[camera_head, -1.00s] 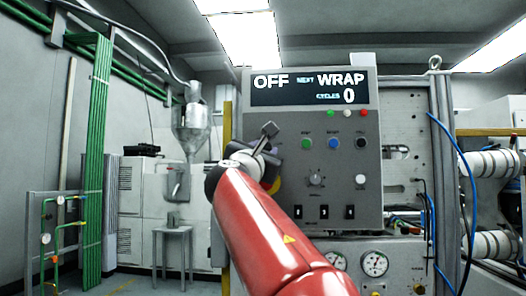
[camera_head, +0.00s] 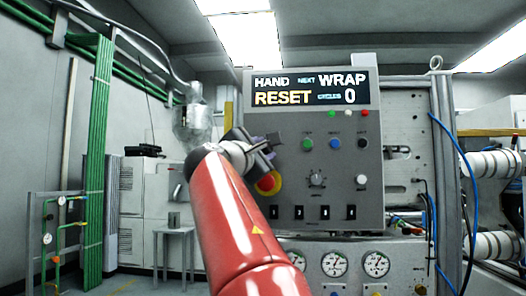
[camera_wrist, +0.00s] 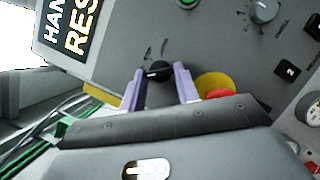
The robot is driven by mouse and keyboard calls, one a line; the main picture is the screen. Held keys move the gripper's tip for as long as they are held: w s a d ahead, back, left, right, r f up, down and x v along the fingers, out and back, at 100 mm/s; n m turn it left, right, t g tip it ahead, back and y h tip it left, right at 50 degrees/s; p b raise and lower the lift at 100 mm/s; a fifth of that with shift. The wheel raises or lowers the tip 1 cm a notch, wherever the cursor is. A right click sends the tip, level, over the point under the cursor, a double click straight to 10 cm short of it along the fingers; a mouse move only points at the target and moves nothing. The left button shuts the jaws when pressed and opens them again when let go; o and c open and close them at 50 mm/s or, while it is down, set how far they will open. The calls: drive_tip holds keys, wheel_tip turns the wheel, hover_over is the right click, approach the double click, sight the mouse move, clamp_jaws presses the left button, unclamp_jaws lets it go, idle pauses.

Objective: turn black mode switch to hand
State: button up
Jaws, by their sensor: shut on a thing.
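The black mode switch (camera_wrist: 157,71) is a round knob on the grey control panel (camera_head: 345,225). My gripper (camera_wrist: 159,69) is shut on it, with one purple finger on each side of the knob. The knob's pointer and the small labels around it are too small to read. In the head view my gripper (camera_head: 272,142) is at the panel's left side, and the arm and hand hide the switch. The panel's display (camera_head: 310,89) reads HAND, RESET, NEXT WRAP and CYCLES 0.
A red mushroom button on a yellow base (camera_head: 267,183) sits close to my gripper. A grey selector knob (camera_head: 317,179), coloured buttons and several rocker switches (camera_head: 298,212) lie to the right. Gauges (camera_head: 334,264) are below. Blue hoses (camera_head: 455,150) hang at the right.

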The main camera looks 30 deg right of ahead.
drive_tip(key=shift+r+m+g, duration=0.1)
drive_tip(key=shift+m+g, duration=0.5)
drive_tip(key=shift+m, duration=0.9)
drive_tip(key=o, duration=1)
drive_tip(key=shift+c, duration=0.2)
drive_tip(key=b+v, duration=0.3)
drive_tip(key=v, duration=0.4)
drive_tip(key=shift+s+a, duration=0.2)
drive_tip(key=shift+a, duration=0.15)
